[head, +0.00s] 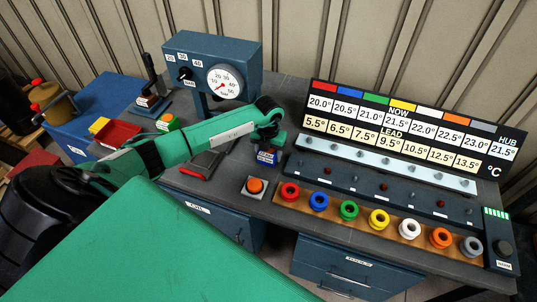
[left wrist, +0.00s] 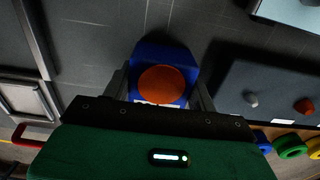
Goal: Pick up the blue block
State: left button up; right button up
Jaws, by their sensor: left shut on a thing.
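The blue block (head: 266,157) is at the middle of the grey bench in the head view, with a pale label on its front. My left gripper (head: 271,140) points down over it and is shut on it. In the left wrist view the blue block (left wrist: 160,54) sits between the two fingers of my left gripper (left wrist: 163,82), with an orange disc on its top. I cannot tell whether its underside touches the bench. My right gripper is not in view.
An orange push button (head: 255,185) stands just in front of the block. A dark rack (head: 345,178) with pegs and a row of coloured rings are to the right. A gauge box (head: 215,62) stands behind left. A red tray (head: 115,134) is at the left.

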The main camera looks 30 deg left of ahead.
pick_arm(q)
jog(key=shift+w+r, duration=0.1)
notch_tip(320, 180, up, 28)
jog(key=b, duration=0.6)
dwell(0.5)
